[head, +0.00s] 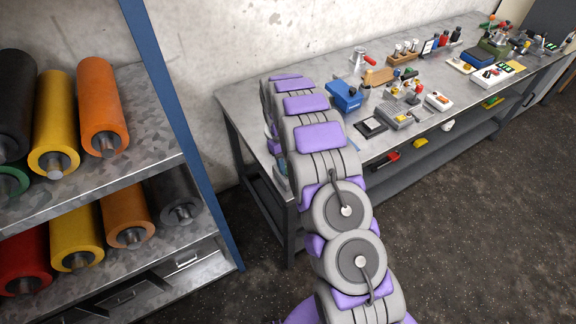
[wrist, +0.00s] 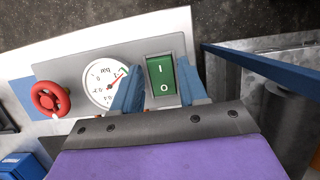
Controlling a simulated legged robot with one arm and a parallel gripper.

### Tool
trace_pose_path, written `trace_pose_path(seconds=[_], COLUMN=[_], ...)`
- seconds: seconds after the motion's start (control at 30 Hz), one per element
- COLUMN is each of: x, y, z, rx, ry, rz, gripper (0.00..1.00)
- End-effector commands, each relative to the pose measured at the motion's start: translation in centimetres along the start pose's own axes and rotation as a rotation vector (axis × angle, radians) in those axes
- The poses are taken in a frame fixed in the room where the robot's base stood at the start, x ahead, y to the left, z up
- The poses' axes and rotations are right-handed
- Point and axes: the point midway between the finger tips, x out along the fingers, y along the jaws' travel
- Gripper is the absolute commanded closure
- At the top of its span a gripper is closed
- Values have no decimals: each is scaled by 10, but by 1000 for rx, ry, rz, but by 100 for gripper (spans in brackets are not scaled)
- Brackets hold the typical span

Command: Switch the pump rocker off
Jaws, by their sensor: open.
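The pump rocker (wrist: 160,77) is a green switch in a dark frame on a grey panel (wrist: 188,42) in the wrist view. It is marked I at its upper end and O at its lower end. Which end is pressed in, I cannot tell. My gripper (wrist: 160,63) is open, with one blue finger on each side of the rocker and nothing held between them. Whether the fingers touch the panel is unclear. In the head view my own arm hides the rocker and most of the gripper.
A round white gauge (wrist: 101,84) and a red handwheel (wrist: 50,98) sit left of the rocker. A blue bar (wrist: 268,70) runs on the right. The head view shows a cluttered workbench (head: 240,103) and a shelf of coloured rollers (head: 150,100); dark floor (head: 440,230) is free at the right.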

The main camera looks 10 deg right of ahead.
Motion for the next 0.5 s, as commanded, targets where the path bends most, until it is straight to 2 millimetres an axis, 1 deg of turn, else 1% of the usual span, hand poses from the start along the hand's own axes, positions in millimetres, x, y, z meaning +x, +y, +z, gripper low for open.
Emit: trace_pose_path(seconds=[0.17, 0.3, 0.5], x=[-32, -65, -106], y=[0, 0, 0], z=[-1, -2, -2], rx=[0, 0, 0], ry=[4, 6, 6], rz=[1, 2, 1], gripper=[57, 57, 57])
